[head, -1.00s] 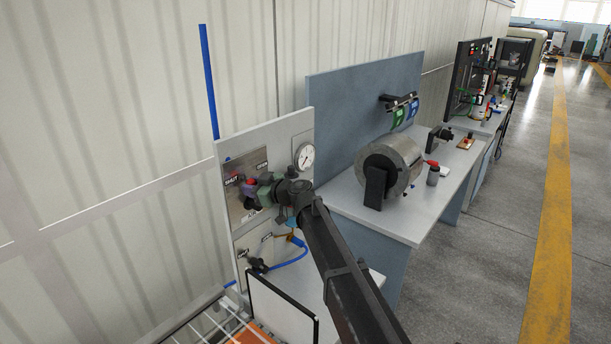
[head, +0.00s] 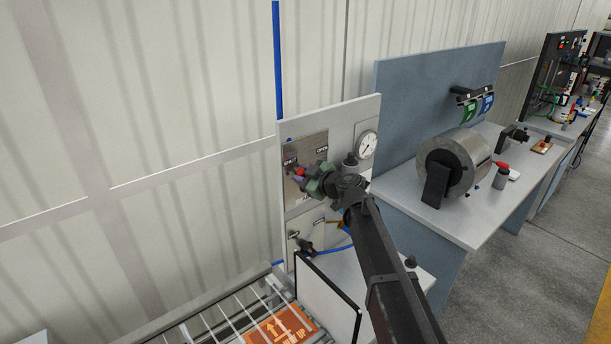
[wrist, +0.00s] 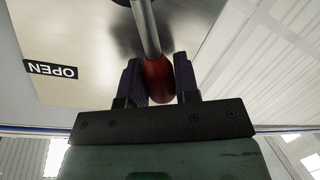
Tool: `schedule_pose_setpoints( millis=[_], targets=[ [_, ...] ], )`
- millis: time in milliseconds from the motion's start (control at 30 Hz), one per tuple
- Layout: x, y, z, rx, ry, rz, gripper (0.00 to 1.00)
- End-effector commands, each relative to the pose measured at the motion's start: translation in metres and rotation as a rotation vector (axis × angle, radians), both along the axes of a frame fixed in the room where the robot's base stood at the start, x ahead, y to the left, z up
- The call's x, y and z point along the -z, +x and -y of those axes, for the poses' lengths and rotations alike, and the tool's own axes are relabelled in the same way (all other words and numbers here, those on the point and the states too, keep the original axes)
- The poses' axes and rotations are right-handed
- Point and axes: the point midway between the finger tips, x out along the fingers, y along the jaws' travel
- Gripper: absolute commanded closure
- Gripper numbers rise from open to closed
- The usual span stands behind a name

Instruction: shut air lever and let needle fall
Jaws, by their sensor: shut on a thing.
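The air lever has a red grip (wrist: 158,78) on a metal rod (wrist: 145,28), seen in the wrist view. My gripper (wrist: 160,82) has its two dark fingers on either side of the red grip and is shut on it. In the head view my gripper (head: 307,176) is at the metal plate (head: 316,147) on the grey panel, with the red grip just showing at the "SHUT" label (head: 290,161). The "OPEN" label (head: 321,150) is to the upper right. The gauge (head: 367,145) has a white dial; its needle is too small to read.
A grey bench (head: 415,215) with a metal drum (head: 459,158) stands to the right. Below the panel are a second small valve (head: 305,247) and a blue hose.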

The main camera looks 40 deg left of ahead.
Motion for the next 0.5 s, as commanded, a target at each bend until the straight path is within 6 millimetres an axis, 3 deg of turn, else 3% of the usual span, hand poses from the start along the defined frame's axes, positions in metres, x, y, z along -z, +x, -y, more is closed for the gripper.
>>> schedule_pose_setpoints(
  millis=[67, 100, 233, 500],
  targets=[
    [0.0011, -0.0012, 0.0010, -0.003, -0.003, 0.003, 1.00],
    [0.0011, -0.0012, 0.0010, -0.003, -0.003, 0.003, 0.68],
    [0.0009, -0.0009, 0.0006, -0.002, -0.002, 0.003, 0.48],
    [0.0003, -0.0005, 0.0006, -0.001, -0.001, 0.001, 0.45]
  ],
)
